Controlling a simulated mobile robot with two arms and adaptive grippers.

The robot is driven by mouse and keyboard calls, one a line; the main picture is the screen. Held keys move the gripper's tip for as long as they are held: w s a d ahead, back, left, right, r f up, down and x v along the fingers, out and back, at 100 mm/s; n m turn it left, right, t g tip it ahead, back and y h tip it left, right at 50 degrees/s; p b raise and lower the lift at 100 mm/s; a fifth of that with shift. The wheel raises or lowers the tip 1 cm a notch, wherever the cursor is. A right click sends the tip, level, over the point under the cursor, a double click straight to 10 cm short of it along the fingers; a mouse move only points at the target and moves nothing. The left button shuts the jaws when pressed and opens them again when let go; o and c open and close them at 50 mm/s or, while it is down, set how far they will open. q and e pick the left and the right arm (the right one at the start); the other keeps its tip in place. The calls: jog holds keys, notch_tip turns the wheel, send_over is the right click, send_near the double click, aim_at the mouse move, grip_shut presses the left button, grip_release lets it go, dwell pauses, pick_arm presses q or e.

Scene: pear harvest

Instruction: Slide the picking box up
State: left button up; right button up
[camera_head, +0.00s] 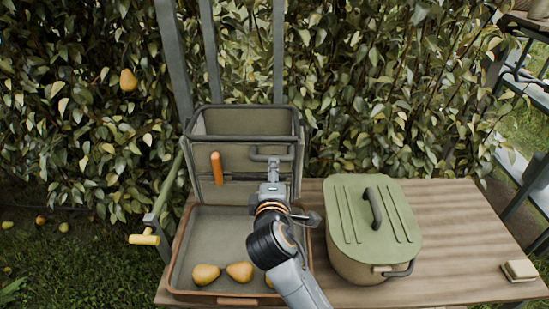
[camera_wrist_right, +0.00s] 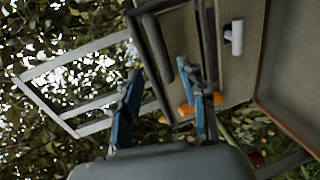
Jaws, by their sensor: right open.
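The picking box (camera_head: 243,121), grey-green with a dark rim, stands upright against metal rails behind the tray. A dark bar handle (camera_head: 270,154) is on its front at the right, and an orange grip (camera_head: 217,168) is at the front left. My right gripper (camera_head: 272,172) is just in front of and below the bar handle. In the right wrist view my right gripper (camera_wrist_right: 160,72) has its two blue fingers apart, with the dark handle (camera_wrist_right: 158,48) just beyond the tips. I cannot tell whether they touch. My left gripper is not in view.
A shallow tray (camera_head: 188,244) with several pears lies below the box. A lidded green pot (camera_head: 353,262) stands right of my arm. A yellow-handled lever (camera_head: 145,239) is at the left. Rails (camera_head: 208,52) rise above the box before foliage. The wooden table (camera_head: 462,224) is mostly clear at right.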

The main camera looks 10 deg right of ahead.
jog(key=x, duration=0.9)
jog(key=shift+w+f, duration=0.1)
grip_shut()
